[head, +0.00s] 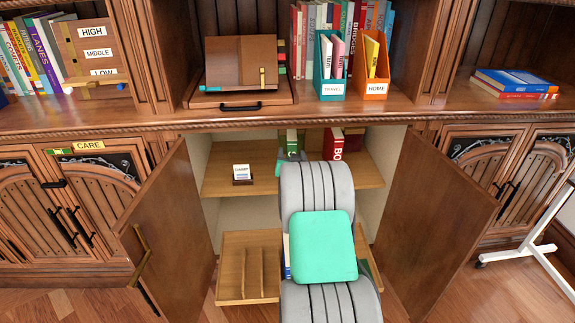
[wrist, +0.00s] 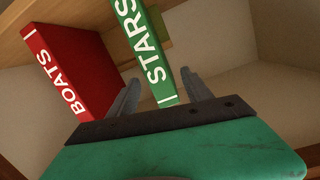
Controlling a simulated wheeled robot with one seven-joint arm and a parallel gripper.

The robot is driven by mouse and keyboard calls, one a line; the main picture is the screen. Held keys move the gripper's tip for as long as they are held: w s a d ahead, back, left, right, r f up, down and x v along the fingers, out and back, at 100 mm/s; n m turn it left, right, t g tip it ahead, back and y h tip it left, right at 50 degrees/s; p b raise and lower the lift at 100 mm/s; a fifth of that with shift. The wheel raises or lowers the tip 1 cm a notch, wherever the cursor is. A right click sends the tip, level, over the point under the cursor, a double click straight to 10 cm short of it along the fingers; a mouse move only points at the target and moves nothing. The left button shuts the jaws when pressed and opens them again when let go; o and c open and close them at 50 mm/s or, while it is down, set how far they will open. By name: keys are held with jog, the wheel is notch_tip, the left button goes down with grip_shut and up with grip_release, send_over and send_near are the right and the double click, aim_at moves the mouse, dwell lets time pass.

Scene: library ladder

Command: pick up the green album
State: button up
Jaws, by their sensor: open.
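The green album (wrist: 150,60), its spine lettered STARS, stands on the cabinet's upper shelf beside a red book (wrist: 68,72) lettered BOATS. My gripper (wrist: 160,88) is open in the wrist view, with one finger on each side of the lower part of the green spine. I cannot tell whether either finger touches it. In the head view the green album (head: 291,138) shows only in part above my arm, and my gripper is mostly hidden there.
The red book (head: 333,145) stands close to the album. A small label card (head: 242,173) sits on the shelf (head: 215,185) to the left. Open cabinet doors flank my arm on the left (head: 165,225) and right (head: 435,225). A divided wooden tray (head: 235,265) is below.

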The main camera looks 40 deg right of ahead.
aim_at(291, 145)
jog(key=shift+w+d+r+n+t+h, duration=0.15)
jog(key=shift+w+r+n+t+h, duration=0.15)
jog(key=shift+r, duration=0.3)
jog(key=shift+w+d+r+n+t+h, duration=0.1)
jog(key=shift+w+d+r+n+h, duration=0.1)
jog(key=shift+r+n, duration=0.3)
jog(key=shift+w+r, duration=0.25)
jog(key=x, duration=0.2)
jog(key=b+x, duration=0.1)
jog(key=x, duration=0.2)
jog(key=b+x, duration=0.1)
jog(key=x, duration=0.1)
jog(key=shift+d+r, duration=0.35)
jog(key=shift+d, duration=0.05)
jog(key=shift+c, duration=0.2)
grip_shut()
jog(key=shift+r, duration=0.15)
